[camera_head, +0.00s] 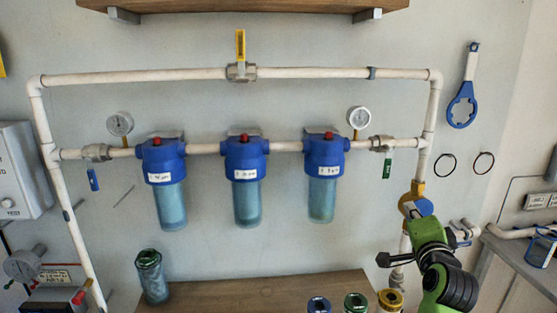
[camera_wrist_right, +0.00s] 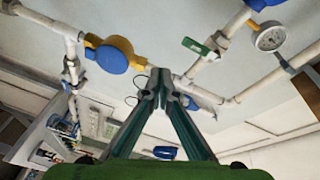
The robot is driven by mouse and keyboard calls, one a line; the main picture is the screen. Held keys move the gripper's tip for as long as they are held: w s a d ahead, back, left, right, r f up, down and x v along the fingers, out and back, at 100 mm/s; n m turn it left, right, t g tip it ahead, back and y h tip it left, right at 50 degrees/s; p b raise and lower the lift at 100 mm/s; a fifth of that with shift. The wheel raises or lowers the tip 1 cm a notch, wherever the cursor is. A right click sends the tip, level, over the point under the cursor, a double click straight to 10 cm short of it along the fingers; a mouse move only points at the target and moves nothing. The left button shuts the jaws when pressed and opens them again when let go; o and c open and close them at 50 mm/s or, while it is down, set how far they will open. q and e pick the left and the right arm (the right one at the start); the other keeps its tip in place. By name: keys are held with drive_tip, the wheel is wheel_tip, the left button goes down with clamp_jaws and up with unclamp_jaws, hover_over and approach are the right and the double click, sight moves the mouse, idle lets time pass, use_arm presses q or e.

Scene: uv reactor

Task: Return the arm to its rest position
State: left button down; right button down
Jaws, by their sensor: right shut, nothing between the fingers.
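My right arm (camera_head: 440,265), green and black, rises at the lower right of the head view in front of the pipework. Its fingers are hard to make out there. In the right wrist view my right gripper (camera_wrist_right: 160,80) is shut, its two fingers meeting at the tips with nothing between them. A blue round cap on a yellow fitting (camera_wrist_right: 112,56) lies beyond and left of the tips; in the head view it shows just above the arm (camera_head: 424,207). My left gripper is not in view.
Three blue filter housings (camera_head: 246,180) hang on the white pipe. A wooden table (camera_head: 250,290) below bears a dark green cartridge (camera_head: 151,276) and several ringed cartridges (camera_head: 355,302) beside my arm. A grey bench (camera_head: 520,255) stands right. A blue wrench (camera_head: 462,105) hangs on the wall.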

drive_tip(key=s+a+f+n+g+y, duration=0.2)
drive_tip(key=s+a+f+n+g, duration=0.3)
drive_tip(key=s+f, duration=0.6)
drive_tip(key=s+a+f+n+g+y, duration=0.15)
drive_tip(key=s+a+f+n, duration=0.45)
drive_tip(key=f, duration=0.8)
drive_tip(key=s+a+f+n+g, duration=0.2)
drive_tip(key=s+f, duration=0.2)
drive_tip(key=s, duration=0.4)
drive_tip(key=s+a+f+n+g, duration=0.1)
drive_tip(key=s+f+n+g, duration=0.25)
drive_tip(key=s, duration=0.35)
drive_tip(key=s+a+f+n+g, duration=0.2)
drive_tip(key=s+f, duration=0.2)
drive_tip(key=s, duration=0.4)
wheel_tip(320, 180, down, 25)
drive_tip(key=s+b, duration=0.1)
drive_tip(key=s+d+f+g, duration=0.1)
drive_tip(key=s+f, duration=0.7)
drive_tip(key=f, duration=0.1)
drive_tip(key=s+d+f+g, duration=0.1)
drive_tip(key=s+d+f, duration=0.1)
drive_tip(key=s+f, duration=0.7)
drive_tip(key=shift+s+d+y+b, duration=0.3)
drive_tip(key=shift+y+b, duration=0.05)
drive_tip(key=shift+b, duration=0.1)
